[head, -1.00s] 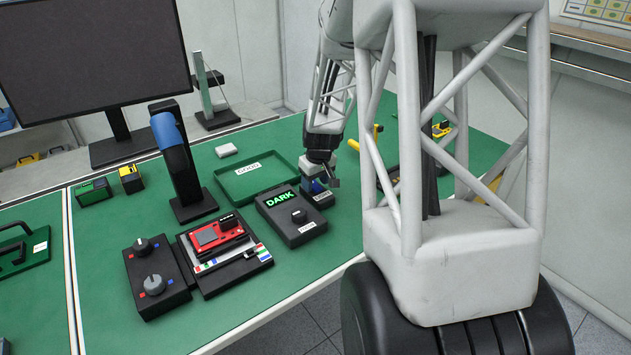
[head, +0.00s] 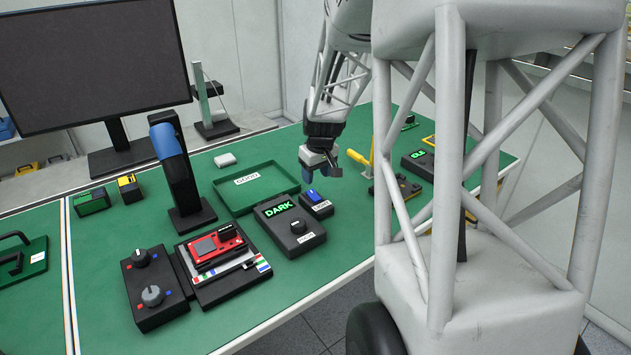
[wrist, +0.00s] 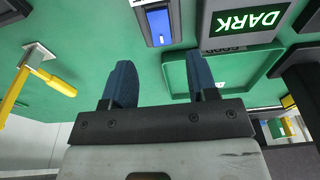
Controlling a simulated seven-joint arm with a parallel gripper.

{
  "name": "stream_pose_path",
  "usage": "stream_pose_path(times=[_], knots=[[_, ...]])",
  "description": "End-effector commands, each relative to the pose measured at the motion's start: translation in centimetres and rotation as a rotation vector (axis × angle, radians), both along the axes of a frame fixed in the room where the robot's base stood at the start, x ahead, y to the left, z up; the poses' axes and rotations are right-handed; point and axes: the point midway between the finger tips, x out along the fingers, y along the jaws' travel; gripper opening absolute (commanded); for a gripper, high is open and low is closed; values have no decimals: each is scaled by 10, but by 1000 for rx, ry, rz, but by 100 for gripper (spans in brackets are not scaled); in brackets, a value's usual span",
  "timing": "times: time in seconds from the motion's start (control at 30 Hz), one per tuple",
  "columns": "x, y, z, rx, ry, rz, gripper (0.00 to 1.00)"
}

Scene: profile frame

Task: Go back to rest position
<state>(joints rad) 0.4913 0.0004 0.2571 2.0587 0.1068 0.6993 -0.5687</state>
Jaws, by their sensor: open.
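My gripper (head: 318,172) hangs above the green bench, a little above and behind a small dark box with a blue switch (head: 315,204). In the wrist view its two blue fingers (wrist: 162,82) are spread apart with nothing between them. The blue switch box also shows in the wrist view (wrist: 157,22), apart from the fingers. My gripper touches nothing that I can see.
A black box reading DARK (head: 290,230) stands beside the switch box, with a green tray (head: 238,208) behind it. A red device (head: 215,246), a dial box (head: 155,290) and a monitor (head: 95,60) stand left. A yellow-handled tool (head: 371,150) stands right.

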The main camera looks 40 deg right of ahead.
Motion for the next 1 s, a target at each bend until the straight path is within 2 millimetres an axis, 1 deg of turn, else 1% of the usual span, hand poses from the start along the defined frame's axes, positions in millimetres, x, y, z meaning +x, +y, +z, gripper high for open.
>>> stream_pose_path(times=[0.1,0.2,0.77,0.87,1.0], knots=[[-1,0,6,0,-1,0,53],[-1,0,8,-1,-1,0,53],[-1,1,8,0,-1,0,53],[-3,4,11,-1,-2,1,53],[-8,18,20,-2,-4,3,53]])
